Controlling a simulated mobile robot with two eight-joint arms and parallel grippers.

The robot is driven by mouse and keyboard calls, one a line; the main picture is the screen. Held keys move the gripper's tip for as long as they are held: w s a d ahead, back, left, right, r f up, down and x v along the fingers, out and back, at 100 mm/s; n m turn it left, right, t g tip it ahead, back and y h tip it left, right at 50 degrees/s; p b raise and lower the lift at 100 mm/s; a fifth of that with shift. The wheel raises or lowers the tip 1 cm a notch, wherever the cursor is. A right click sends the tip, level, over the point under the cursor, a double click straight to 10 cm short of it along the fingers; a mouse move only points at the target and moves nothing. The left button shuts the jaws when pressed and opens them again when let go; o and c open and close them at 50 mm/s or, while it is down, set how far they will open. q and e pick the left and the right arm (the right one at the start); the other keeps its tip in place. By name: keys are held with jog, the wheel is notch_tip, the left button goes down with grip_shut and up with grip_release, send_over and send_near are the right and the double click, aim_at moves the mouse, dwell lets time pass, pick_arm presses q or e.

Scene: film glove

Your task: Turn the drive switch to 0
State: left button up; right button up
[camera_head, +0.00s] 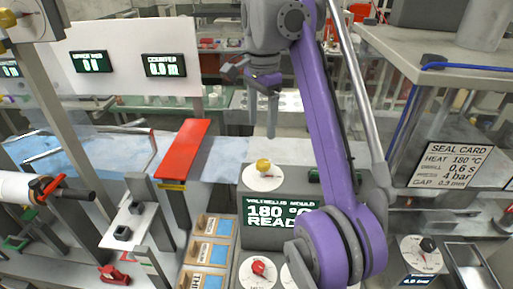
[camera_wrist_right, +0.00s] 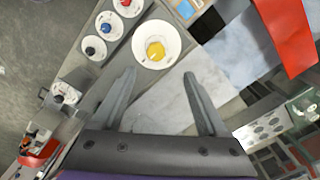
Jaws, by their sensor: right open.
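No readable label marks which switch is the drive switch. A yellow knob (camera_head: 263,165) on a round white dial sits on top of the grey control box. It also shows in the right wrist view (camera_wrist_right: 155,51), just beyond my fingertips. A red knob (camera_head: 259,268) on a white dial is on the panel below. The right wrist view also shows a blue knob (camera_wrist_right: 106,28) and a black knob (camera_wrist_right: 90,51) on that panel. My right gripper (camera_head: 261,131) is open and empty, fingers pointing down, above and apart from the yellow knob. My left gripper is out of view.
A green display (camera_head: 281,214) reads 180 and "READ", partly covered by my right arm. Wooden bins (camera_head: 211,251) stand left of it. A red plate (camera_head: 183,148) slopes behind the bins. Another dial with a black knob (camera_head: 428,244) is at right, below the seal card (camera_head: 452,166).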

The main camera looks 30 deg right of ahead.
aim_at(263, 162)
jog(key=f+b, duration=0.1)
jog(key=f, duration=0.2)
jog(key=f+b, duration=0.2)
jog(key=f, duration=0.1)
jog(key=s+f+b, duration=0.1)
jog(key=f, duration=0.2)
jog(key=shift+f+b, duration=0.2)
jog(key=shift+b, duration=0.15)
jog(key=shift+w+f, duration=0.1)
jog(key=shift+f, duration=0.5)
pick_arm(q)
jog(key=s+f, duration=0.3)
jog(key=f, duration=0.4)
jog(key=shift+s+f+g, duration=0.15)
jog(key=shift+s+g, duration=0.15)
pick_arm(e)
jog(key=shift+c, duration=0.3)
grip_shut()
